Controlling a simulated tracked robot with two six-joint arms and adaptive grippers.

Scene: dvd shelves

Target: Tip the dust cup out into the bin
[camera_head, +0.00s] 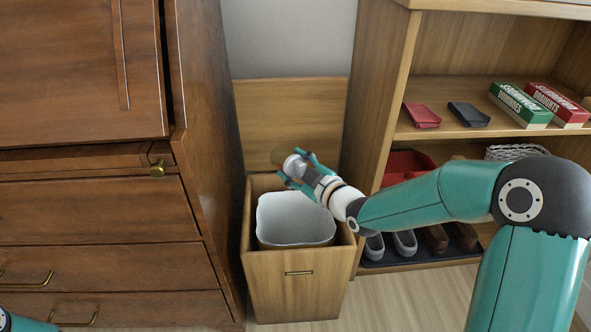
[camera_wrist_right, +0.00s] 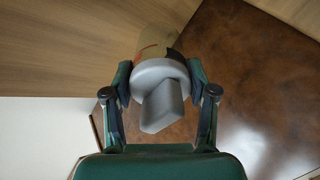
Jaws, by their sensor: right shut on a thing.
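The dust cup (camera_head: 293,165) has a grey end and a yellowish, see-through body. My right gripper (camera_head: 299,172) is shut on it and holds it above the back part of the bin's opening. In the right wrist view the dust cup (camera_wrist_right: 158,85) sits between the two fingers (camera_wrist_right: 160,80), its grey end towards the camera. The wooden bin (camera_head: 297,290) stands on the floor with its lid (camera_head: 292,120) raised and a white liner (camera_head: 290,215) inside. The contents of the cup cannot be made out. A small piece of my left arm shows at the bottom left; its gripper is not clearly visible.
A brown wooden cabinet (camera_head: 95,220) with brass handles stands close at the bin's left. An open shelf unit (camera_head: 375,90) at the right holds domino and draughts boxes (camera_head: 520,105), small trays and shoes (camera_head: 405,243). Bare floor (camera_head: 410,300) lies right of the bin.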

